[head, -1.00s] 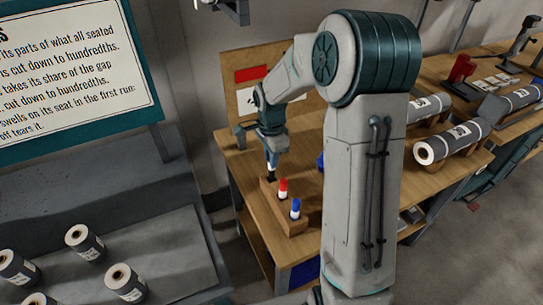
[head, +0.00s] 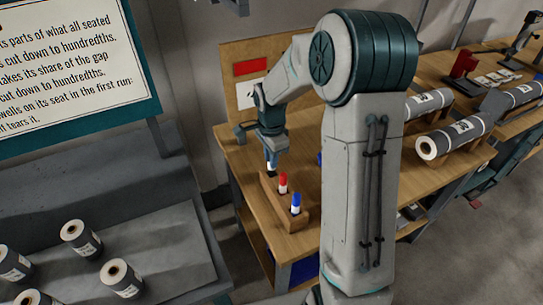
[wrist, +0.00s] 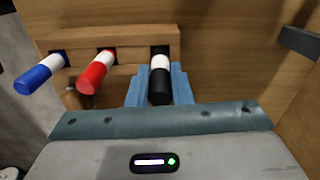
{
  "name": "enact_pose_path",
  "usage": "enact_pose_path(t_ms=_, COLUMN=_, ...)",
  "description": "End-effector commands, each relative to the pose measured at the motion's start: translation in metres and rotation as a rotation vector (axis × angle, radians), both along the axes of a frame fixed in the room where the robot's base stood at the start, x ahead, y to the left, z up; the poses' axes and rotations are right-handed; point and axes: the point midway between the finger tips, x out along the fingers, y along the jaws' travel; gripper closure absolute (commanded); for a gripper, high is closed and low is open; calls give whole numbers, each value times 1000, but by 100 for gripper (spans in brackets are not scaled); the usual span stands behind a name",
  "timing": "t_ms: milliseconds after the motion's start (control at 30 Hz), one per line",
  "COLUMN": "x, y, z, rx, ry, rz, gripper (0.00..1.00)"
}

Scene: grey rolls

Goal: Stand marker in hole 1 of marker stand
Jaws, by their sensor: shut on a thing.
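The wooden marker stand (head: 292,221) is on the bench, with a red marker (head: 283,183) and a blue marker (head: 296,203) upright in it. The wrist view shows the stand (wrist: 120,37), the red marker (wrist: 97,72) and the blue marker (wrist: 40,75). My gripper (head: 271,160) is over the stand's far end. In the wrist view my gripper (wrist: 160,88) is shut on a black marker with a white band (wrist: 160,65). The black marker's lower end is at the dark hole beside the red marker. How deep it sits is hidden.
A wooden board with a red patch (head: 252,67) stands behind the bench (head: 233,150). Grey rolls (head: 460,138) lie on the bench to the right. More rolls (head: 80,237) stand on a grey surface at left. My arm hides the bench's middle.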

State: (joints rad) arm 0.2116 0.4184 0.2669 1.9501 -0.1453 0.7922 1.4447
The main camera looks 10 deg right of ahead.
Motion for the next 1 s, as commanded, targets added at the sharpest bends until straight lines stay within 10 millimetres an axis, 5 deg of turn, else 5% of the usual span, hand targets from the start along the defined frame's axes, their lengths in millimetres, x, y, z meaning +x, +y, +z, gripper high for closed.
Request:
enact_pose_path(t_ms=700, x=0, y=0, z=-19, rx=0, ry=0, rz=0, gripper=97)
enact_pose_path(t_ms=733, x=0, y=0, z=-19, rx=0, ry=0, rz=0, gripper=78)
enact_pose_path(t_ms=800, x=0, y=0, z=-18, rx=0, ry=0, rz=0, gripper=59)
enact_pose_path(t_ms=1000, x=0, y=0, z=-18, rx=0, ry=0, rz=0, gripper=55)
